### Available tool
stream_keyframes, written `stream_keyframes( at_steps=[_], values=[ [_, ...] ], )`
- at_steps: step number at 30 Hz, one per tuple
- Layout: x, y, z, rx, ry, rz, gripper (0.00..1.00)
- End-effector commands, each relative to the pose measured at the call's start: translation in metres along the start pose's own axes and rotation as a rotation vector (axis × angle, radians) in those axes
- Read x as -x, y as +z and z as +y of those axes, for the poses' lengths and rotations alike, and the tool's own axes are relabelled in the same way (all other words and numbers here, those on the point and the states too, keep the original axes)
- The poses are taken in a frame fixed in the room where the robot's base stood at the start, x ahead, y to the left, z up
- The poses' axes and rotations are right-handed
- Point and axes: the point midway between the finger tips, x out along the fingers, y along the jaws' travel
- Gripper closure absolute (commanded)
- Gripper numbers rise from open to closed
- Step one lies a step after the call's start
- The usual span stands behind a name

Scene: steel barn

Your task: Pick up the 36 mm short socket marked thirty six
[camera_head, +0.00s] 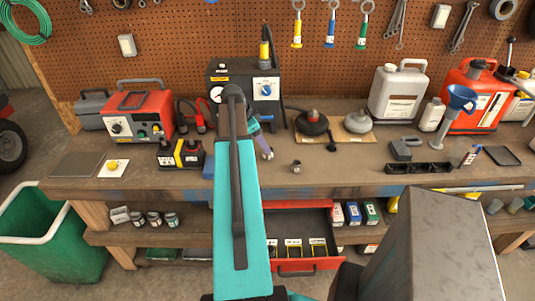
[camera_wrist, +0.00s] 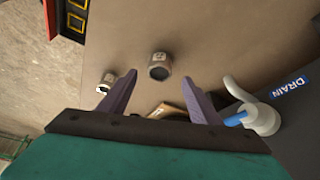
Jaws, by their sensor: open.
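A short grey metal socket (camera_wrist: 160,66) with a pale label shows ahead of my fingers in the wrist view. Its dark round opening faces the camera, and its marking is too small to read. A second small round metal piece (camera_wrist: 106,86) with a pale label lies to its left, by the left finger. In the head view one small socket (camera_head: 296,167) stands on the bench, right of my gripper (camera_head: 262,140). My gripper also shows in the wrist view (camera_wrist: 160,77), its two purple fingers apart with nothing held. The socket appears beyond the fingertips, not gripped.
The wooden bench (camera_head: 335,180) is fairly clear around the socket. A black tray (camera_head: 419,168) lies to the right, and a yellow-and-black block (camera_head: 180,155) to the left. A red drawer (camera_head: 297,266) stands open below the front edge. A black box with a blue knob (camera_head: 266,89) stands behind.

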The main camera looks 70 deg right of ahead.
Motion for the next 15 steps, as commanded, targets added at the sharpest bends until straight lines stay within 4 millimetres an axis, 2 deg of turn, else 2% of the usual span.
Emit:
stream_keyframes(
  at_steps=[8,15],
  values=[
    [-0.002,0.0,0.0,0.001,0.001,0.0,0.42],
    [-0.015,0.0,0.001,0.001,0.002,0.0,0.42]
  ],
)
